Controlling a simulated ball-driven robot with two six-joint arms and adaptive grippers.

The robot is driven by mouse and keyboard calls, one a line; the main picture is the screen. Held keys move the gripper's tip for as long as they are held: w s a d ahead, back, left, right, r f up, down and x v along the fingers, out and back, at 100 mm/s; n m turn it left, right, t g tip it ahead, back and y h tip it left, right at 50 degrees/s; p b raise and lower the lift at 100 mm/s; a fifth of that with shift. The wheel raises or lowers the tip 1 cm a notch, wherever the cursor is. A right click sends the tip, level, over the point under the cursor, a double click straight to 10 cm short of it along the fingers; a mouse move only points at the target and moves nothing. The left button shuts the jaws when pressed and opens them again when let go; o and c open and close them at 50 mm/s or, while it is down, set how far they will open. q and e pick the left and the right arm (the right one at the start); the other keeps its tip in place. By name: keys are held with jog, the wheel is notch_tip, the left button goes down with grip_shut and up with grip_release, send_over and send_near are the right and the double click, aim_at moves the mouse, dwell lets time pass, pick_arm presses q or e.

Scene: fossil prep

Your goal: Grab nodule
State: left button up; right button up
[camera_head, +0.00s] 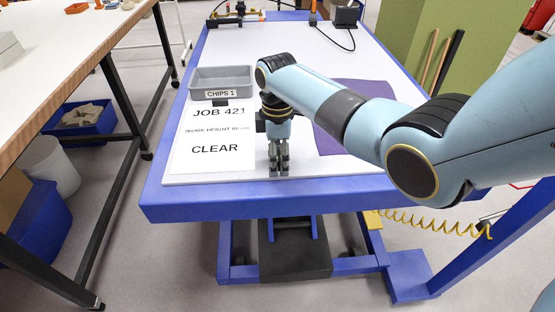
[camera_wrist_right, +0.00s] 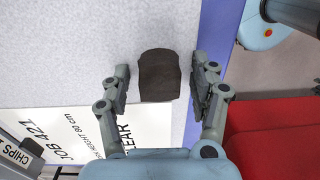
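The nodule (camera_wrist_right: 159,76), a dark brown block with a rounded outline, lies on the pale worktop in the right wrist view. My right gripper (camera_wrist_right: 161,80) is open, with one finger on either side of it and a gap to each. In the head view my right gripper (camera_head: 279,173) points down close to the worktop near its front edge. I cannot make out the nodule in the head view. My left gripper is not in view.
A grey tray marked CHIPS 1 (camera_head: 222,71) stands behind a white JOB 421 sheet (camera_head: 213,158), left of my gripper. A purple mat (camera_head: 327,142) lies to the right, partly behind my arm. The blue table edge (camera_head: 270,200) is close in front.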

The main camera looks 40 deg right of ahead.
jog(key=c, duration=1.2)
jog(key=shift+o, duration=0.2)
